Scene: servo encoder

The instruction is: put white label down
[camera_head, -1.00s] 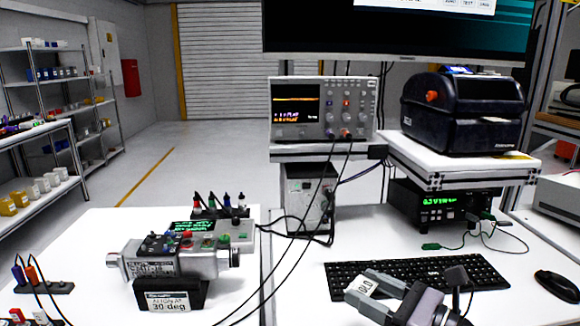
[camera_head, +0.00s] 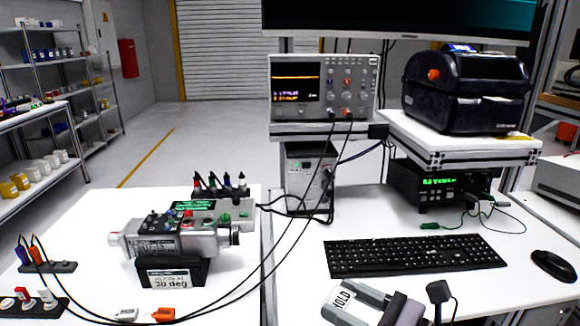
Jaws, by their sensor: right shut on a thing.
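The white label (camera_head: 343,297), with dark printing that looks like "HOLD", is at the tips of my right gripper (camera_head: 350,300) at the bottom of the head view, right of centre. The right gripper is shut on it, in front of the keyboard and over the white table. I cannot tell whether the label touches the table. My left gripper is not in view.
A servo unit (camera_head: 175,240) sits on a black stand marked "30 deg" on the left table. A black keyboard (camera_head: 415,256) and mouse (camera_head: 554,264) lie on the right table. An oscilloscope (camera_head: 323,88) and a label printer (camera_head: 465,92) stand behind. Cables cross the middle.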

